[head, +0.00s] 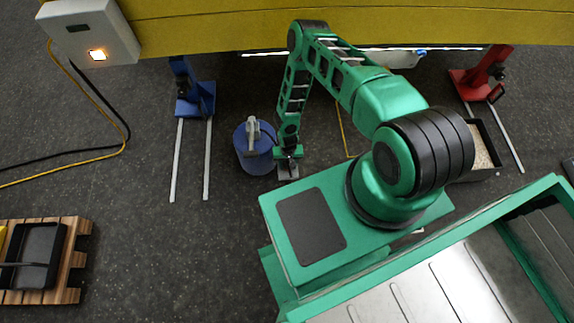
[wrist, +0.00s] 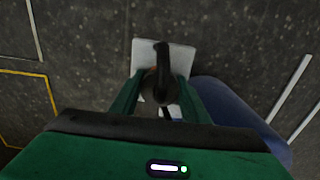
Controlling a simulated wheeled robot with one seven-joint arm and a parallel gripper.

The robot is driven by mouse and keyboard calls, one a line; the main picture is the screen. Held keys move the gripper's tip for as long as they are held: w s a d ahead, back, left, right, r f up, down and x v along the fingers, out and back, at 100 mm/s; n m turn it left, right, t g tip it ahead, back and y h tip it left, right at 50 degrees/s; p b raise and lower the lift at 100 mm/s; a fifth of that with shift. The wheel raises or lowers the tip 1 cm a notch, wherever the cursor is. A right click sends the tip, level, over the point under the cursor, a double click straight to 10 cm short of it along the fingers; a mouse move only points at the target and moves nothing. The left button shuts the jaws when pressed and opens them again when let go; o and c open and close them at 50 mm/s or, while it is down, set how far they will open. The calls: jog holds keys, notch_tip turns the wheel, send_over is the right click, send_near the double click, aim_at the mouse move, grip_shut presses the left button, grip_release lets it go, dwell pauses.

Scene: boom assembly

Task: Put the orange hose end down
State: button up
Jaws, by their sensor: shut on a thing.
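My gripper (head: 288,154) points down just right of the blue drum, close above the floor. In the wrist view its green fingers (wrist: 156,98) are shut on the hose end (wrist: 162,62), which shows as a dark, hooked piece with hardly any orange visible. A light grey square plate (wrist: 180,58) lies beneath it; the plate also shows below my gripper in the head view (head: 288,172). I cannot tell whether the hose end touches the plate. The fingertips' lower contact is hidden.
The blue drum (head: 253,164) with a grey pump head (head: 252,130) stands close to my gripper. A pallet with a black tray (head: 36,250) lies left.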

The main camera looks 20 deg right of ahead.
jog(key=o, duration=1.5)
